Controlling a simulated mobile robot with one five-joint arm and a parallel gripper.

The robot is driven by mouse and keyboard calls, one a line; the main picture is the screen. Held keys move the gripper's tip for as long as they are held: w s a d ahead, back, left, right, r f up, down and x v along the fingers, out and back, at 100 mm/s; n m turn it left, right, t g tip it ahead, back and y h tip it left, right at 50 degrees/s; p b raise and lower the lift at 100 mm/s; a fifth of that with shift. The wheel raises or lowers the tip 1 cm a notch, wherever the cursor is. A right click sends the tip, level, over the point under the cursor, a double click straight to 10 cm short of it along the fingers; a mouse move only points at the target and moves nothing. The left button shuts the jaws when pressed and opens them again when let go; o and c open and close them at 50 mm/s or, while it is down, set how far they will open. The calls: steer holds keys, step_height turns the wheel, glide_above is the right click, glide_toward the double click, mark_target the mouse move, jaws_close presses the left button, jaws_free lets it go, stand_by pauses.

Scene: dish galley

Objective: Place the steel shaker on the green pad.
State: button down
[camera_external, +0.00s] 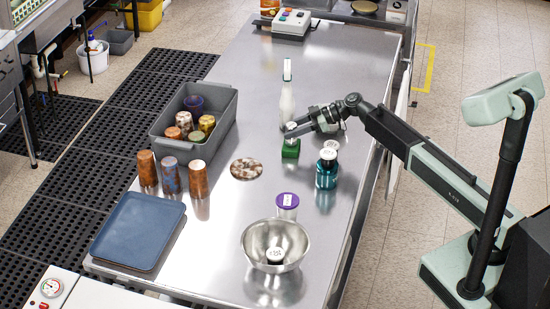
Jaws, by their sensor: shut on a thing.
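A small steel-grey shaker (291,127) with a pale top is at the tip of my gripper (298,130), which is shut on it. The gripper reaches in from the right. The green pad (291,150) is a small block-like green shape directly below the shaker. The shaker overlaps the pad's back part in this view, and I cannot tell whether it touches the pad or hangs just above it. The fingers partly hide the shaker.
A clear bottle (287,100) stands close behind. Teal jars (326,176) stand at the right front. A steel bowl (253,246), purple-lidded jar (288,212), patterned disc (246,169), several cups (171,178), grey bin (222,130) and blue tray (138,232) occupy the counter.

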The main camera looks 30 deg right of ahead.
steer(key=shift+f, duration=0.2)
steer(key=c, duration=0.9)
jaws_free()
steer(key=shift+r, duration=0.1)
steer(key=shift+r, duration=0.1)
steer(key=shift+s+d+r, duration=0.1)
steer(key=shift+d+r, duration=0.05)
steer(key=shift+r, duration=0.1)
steer(key=p+v, duration=0.4)
steer(key=v, duration=0.7)
steer(key=shift+d+p, duration=0.3)
steer(key=shift+s, duration=0.1)
